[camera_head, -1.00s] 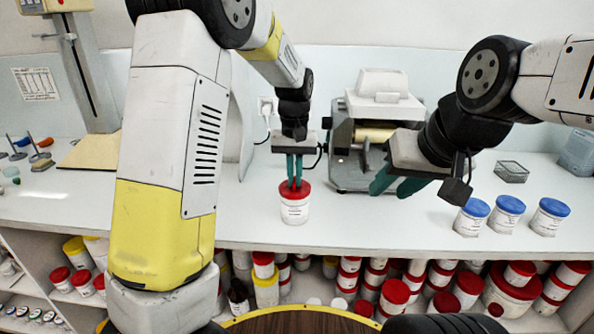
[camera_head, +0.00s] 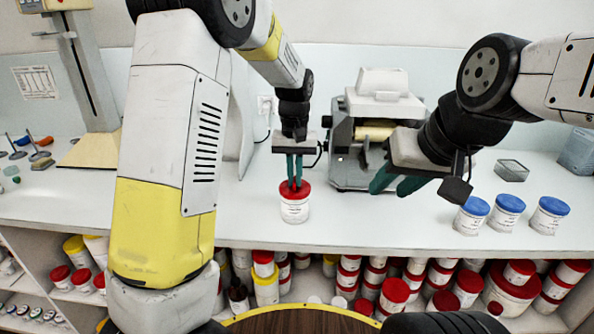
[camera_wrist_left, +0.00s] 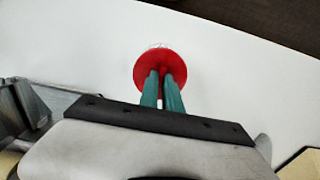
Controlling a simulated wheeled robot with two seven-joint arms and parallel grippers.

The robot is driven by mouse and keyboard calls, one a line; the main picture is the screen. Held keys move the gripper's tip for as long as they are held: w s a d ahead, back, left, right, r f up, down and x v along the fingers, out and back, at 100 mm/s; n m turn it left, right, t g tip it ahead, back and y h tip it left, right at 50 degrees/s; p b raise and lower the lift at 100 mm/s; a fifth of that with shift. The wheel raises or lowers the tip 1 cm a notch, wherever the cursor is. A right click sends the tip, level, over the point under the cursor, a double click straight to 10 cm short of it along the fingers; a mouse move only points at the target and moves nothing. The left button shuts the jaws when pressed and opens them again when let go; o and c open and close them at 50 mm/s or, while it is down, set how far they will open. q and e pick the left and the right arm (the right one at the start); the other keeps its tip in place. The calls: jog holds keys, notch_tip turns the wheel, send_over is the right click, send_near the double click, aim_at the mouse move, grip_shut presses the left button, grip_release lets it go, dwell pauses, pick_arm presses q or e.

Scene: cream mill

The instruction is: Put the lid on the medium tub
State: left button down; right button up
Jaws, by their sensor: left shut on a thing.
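A white tub (camera_head: 294,212) with a printed label stands upright on the pale counter, near its front edge. A red lid (camera_head: 295,190) lies on its top, covering the opening; I cannot tell if it is fully seated. My left gripper (camera_head: 295,185) points straight down, its green fingers close together and shut on the red lid. In the left wrist view the fingers (camera_wrist_left: 162,76) meet the round red lid (camera_wrist_left: 145,70), and a sliver of the tub shows beyond its far edge. My right gripper (camera_head: 396,188) hangs over the counter to the right, fingers apart and empty.
A roller mill (camera_head: 378,105) stands behind the tub. Several blue-lidded tubs (camera_head: 507,212) and a small mesh box (camera_head: 511,171) are at the right. A stand (camera_head: 92,148) is at the left. Shelves below hold many red- and yellow-lidded tubs. Counter around the tub is clear.

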pick_arm(q)
jog(key=shift+f, duration=0.1)
dwell(0.3)
jog(key=c, duration=1)
grip_release()
jog(key=shift+r, duration=2.25)
grip_shut()
